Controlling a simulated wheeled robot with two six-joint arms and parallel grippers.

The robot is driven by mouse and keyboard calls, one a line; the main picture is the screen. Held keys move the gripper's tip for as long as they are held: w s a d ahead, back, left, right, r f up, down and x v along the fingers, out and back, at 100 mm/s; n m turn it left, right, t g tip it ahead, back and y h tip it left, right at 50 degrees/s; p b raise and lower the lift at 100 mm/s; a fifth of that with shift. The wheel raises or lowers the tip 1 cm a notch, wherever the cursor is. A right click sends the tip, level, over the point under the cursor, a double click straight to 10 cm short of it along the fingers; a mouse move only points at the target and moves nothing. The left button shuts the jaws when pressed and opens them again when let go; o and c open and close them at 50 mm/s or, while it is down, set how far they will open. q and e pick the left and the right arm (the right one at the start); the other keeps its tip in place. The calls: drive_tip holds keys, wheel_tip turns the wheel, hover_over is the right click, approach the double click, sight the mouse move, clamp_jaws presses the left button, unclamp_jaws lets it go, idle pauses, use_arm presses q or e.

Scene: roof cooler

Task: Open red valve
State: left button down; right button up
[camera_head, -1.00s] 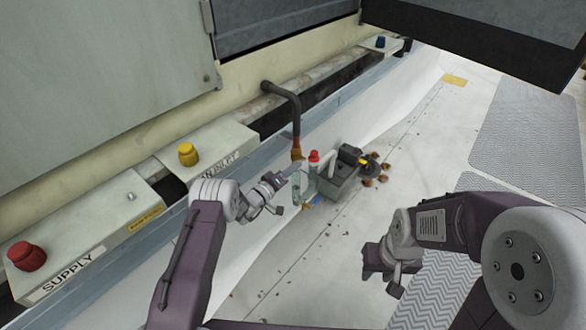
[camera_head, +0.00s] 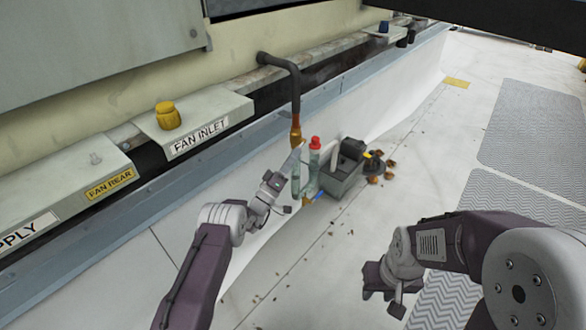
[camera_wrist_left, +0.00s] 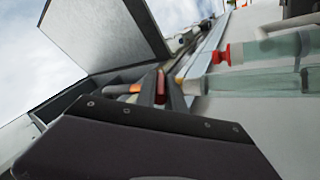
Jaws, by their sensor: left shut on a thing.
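My left gripper (camera_head: 284,190) is beside the lower end of the brown pipe and the clear green-tinted tubes (camera_head: 313,172). In the left wrist view its dark fingers (camera_wrist_left: 166,88) are closed around a small red part (camera_wrist_left: 160,86), which looks like the red valve's handle. The valve's body is hidden behind the fingers, and in the head view I cannot make out the handle. A red cap (camera_head: 315,142) tops one tube; it also shows in the left wrist view (camera_wrist_left: 220,54). My right gripper (camera_head: 382,290) hangs above the floor, away from the valve; its finger gap is unclear.
The brown pipe (camera_head: 296,95) bends down from the wall ledge. A grey pump box (camera_head: 343,180) stands right of the tubes. A yellow knob (camera_head: 167,115) sits on the FAN INLET box (camera_head: 205,120). Pale floor (camera_head: 420,150) lies open to the right.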

use_arm(q)
drive_tip(key=shift+f+t+b, duration=0.3)
drive_tip(key=shift+f+b, duration=0.15)
drive_tip(key=shift+b, duration=0.3)
drive_tip(key=shift+w+r+b, duration=0.15)
drive_tip(key=shift+b, duration=0.15)
use_arm(e)
wheel_tip(320, 180, down, 3)
drive_tip(key=shift+f, duration=0.2)
use_arm(q)
drive_tip(key=c, duration=1.4)
unclamp_jaws()
drive_tip(key=shift+h, duration=0.3)
drive_tip(key=shift+c, duration=0.2)
